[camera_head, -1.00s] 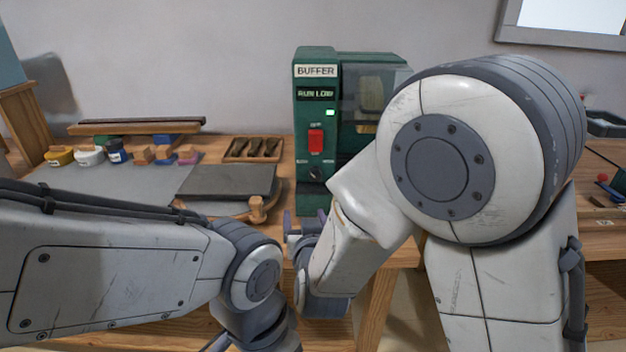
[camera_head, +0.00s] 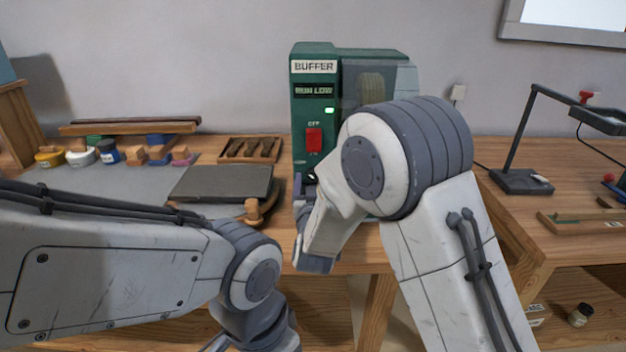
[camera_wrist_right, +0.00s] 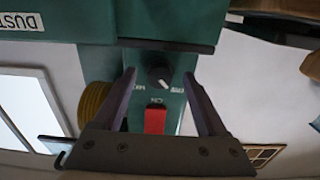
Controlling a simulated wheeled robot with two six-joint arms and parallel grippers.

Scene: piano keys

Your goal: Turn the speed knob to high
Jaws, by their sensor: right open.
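The green buffer machine (camera_head: 314,108) stands at the back of the bench, its display (camera_head: 314,90) reading RUN LOW and a green light lit. The black speed knob (camera_wrist_right: 158,72) shows in the right wrist view, its white mark towards the LOW label. In the head view my right arm and gripper largely hide the knob. My right gripper (camera_wrist_right: 159,76) is open, its two fingers on either side of the knob in the picture; I cannot tell whether they touch it. The red switch (camera_head: 314,139) is just above the knob. My left gripper is out of view; only its arm shows.
A dark slab (camera_head: 222,183) and a wooden tool tray (camera_head: 250,149) lie left of the machine. Several small pots and blocks stand farther left. A lamp (camera_head: 522,180) stands on the right bench. The red switch is close to the right fingers.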

